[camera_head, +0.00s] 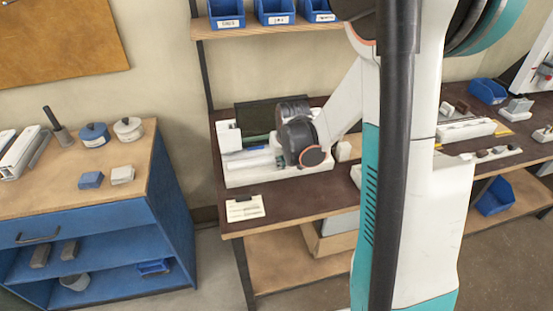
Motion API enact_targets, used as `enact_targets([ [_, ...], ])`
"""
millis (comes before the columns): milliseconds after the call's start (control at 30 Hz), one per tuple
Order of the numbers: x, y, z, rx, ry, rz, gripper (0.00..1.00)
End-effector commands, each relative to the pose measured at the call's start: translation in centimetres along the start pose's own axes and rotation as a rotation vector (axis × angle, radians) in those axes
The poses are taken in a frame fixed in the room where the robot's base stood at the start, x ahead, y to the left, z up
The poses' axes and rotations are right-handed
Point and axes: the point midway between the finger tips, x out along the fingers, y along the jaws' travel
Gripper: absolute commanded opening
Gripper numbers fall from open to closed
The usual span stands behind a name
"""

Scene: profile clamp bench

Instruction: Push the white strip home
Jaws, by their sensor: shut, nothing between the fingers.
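A white clamp fixture (240,180) stands on the dark bench top, with an upright white block (229,138) at its left end. A pale strip-like piece (250,161) lies along the fixture, left of my wrist. I take it for the white strip, but cannot tell how far it is seated. My gripper (279,160) is low over the fixture at the strip's right end. It is shut, with nothing held. My wrist largely hides the fingers, so contact with the strip cannot be told.
A small cream block (343,151) stands right of the fixture. Blue bins (275,12) sit on the shelf above. A blue cabinet (100,210) with small items is at left. My arm hides the bench's middle.

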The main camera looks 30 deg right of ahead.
Motion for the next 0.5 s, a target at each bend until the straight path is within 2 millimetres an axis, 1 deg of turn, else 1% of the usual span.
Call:
enact_targets([
  [267,0.07,0.0,-0.02,0.0,-0.001,0.0,0.0],
  [500,0.4,0.0,-0.77,0.0,-0.001,0.0,0.0],
])
